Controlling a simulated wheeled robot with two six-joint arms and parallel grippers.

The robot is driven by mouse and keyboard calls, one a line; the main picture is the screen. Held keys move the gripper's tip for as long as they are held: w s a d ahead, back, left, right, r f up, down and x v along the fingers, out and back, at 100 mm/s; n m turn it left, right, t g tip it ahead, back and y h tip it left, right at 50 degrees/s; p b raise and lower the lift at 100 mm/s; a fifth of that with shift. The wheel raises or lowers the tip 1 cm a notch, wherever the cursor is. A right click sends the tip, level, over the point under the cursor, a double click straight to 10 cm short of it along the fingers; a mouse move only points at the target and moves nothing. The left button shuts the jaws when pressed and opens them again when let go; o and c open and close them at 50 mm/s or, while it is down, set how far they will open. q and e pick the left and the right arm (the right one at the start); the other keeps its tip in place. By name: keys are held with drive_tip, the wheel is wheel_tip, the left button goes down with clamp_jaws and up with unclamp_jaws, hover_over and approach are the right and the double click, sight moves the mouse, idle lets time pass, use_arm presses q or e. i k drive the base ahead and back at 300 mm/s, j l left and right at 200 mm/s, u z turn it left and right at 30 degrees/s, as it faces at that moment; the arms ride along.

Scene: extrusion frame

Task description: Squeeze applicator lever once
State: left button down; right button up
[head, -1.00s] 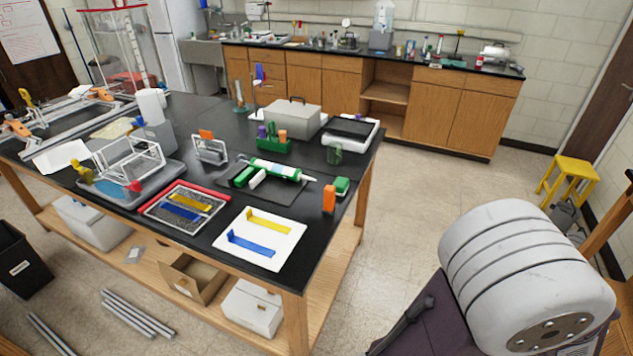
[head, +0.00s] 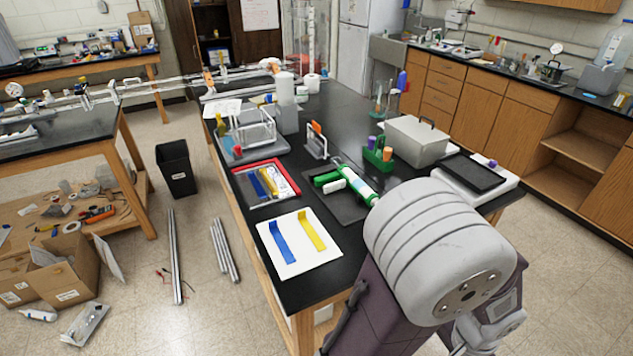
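The green and white applicator (head: 357,184) lies on a dark mat (head: 348,209) on the black-topped table. Its green and white handle parts (head: 330,182) are at its left, and I cannot clearly tell the lever from the rest. The tip end is close behind my grey arm link, which hides part of the table there. Neither of my grippers can be made out in the head view.
A white tray (head: 288,262) with a blue and a yellow strip lies at the table's near edge. A red-rimmed tray (head: 238,190), a green holder (head: 378,158) and a grey box (head: 416,143) surround the applicator. Metal bars (head: 176,258) lie on the floor at left.

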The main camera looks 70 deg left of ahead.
sight(328, 188)
drive_tip(key=i+u, duration=0.25)
drive_tip(key=u, duration=0.2)
drive_tip(key=i+u, duration=0.25)
drive_tip(key=u, duration=0.15)
drive_tip(key=i+u, duration=0.2)
drive_tip(key=u, duration=0.25)
drive_tip(key=i+l+u, duration=0.2)
drive_tip(key=u, duration=0.2)
drive_tip(key=i+l+u, duration=0.2)
drive_tip(key=u, duration=0.25)
drive_tip(key=i+u, duration=0.6)
drive_tip(key=k+l, duration=0.05)
drive_tip(key=k, duration=0.05)
